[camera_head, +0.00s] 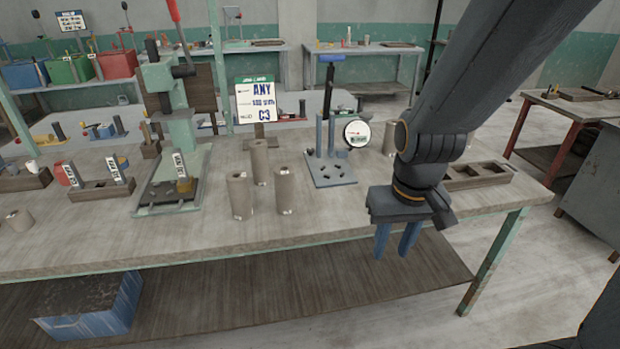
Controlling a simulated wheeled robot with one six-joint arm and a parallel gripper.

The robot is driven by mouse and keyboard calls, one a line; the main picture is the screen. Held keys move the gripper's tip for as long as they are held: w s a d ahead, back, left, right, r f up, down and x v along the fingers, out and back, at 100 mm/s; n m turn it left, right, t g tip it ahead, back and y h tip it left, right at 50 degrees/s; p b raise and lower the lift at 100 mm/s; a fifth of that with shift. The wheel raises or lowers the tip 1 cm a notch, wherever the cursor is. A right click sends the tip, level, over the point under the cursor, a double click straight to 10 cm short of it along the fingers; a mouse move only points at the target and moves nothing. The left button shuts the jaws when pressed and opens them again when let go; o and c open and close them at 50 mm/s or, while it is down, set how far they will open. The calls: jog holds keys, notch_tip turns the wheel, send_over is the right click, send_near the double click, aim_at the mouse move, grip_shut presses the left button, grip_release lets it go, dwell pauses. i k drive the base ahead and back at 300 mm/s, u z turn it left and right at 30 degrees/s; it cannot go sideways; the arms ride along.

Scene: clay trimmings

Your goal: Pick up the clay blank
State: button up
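Three grey-brown clay cylinders, likely the clay blanks, stand upright close together on the workbench: a tall one (240,196) at the front left, one behind (260,174), and one at the front right (284,192). A small hole shows in their tops. I cannot tell which one the task means. My gripper (393,252) hangs to their right, in front of the bench's front edge. Its two blue fingers point down with a gap between them and nothing in it. Another similar cylinder (389,140) stands partly hidden behind my arm.
A grey-blue fixture with posts (330,172) stands right of the cylinders. A green press (172,120) stands to the left, and a sign (256,102) behind. A wooden tray (480,176) lies right of my gripper. The front strip of the bench (330,222) is clear.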

aim_at(284, 173)
jog(key=u, duration=0.1)
jog(key=i, duration=0.85)
jog(key=u, duration=0.75)
